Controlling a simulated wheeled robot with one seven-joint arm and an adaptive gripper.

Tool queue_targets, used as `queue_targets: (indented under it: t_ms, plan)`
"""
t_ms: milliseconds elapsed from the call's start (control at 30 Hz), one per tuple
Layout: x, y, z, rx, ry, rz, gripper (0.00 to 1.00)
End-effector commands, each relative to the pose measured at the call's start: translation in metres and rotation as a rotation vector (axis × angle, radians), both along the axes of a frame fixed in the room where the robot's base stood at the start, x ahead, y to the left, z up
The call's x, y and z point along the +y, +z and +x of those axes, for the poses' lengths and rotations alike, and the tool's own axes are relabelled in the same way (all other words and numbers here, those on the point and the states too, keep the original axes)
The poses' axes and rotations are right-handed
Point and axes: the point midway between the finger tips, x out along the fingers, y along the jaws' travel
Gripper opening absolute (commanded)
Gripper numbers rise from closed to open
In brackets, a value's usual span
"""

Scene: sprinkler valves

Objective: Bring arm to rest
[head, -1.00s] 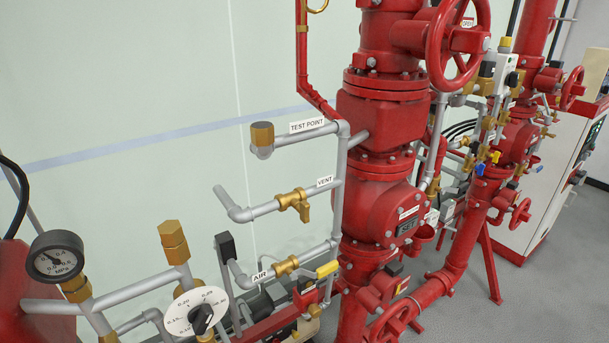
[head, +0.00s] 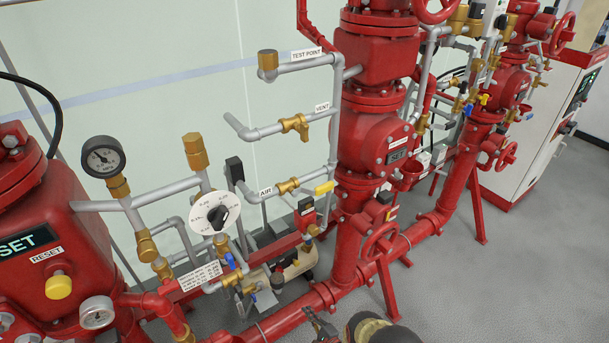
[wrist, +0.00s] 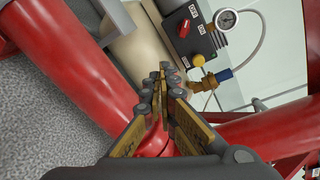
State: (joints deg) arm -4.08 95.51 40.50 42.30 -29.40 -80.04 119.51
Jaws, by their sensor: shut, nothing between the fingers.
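My gripper (wrist: 164,80) is shut in the wrist view, its dark and brass-coloured fingers together with nothing between them. In the head view the gripper (head: 316,322) shows only partly at the bottom edge, beside a dark rounded part of my arm. It is in front of the low red horizontal pipe (head: 285,322). In the wrist view the fingers overlap a red pipe and a beige tank (wrist: 128,48) behind them. Whether they touch anything cannot be told.
A grey box with a red switch (wrist: 184,28), a gauge (wrist: 227,18) and a brass fitting (wrist: 203,84) are close beyond the fingers. A red valve wheel (head: 382,242) and red riser (head: 347,245) stand near the arm. Grey floor (head: 460,285) is clear at the right.

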Motion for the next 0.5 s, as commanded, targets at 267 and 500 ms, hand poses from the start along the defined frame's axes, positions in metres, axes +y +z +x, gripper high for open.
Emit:
queue_targets:
  t_ms: [267, 500]
  plan:
    - [-0.020, -0.078, -0.041, 0.120, 0.046, -0.361, 0.00]
    - [-0.060, -0.130, -0.092, 0.303, 0.231, -0.806, 0.00]
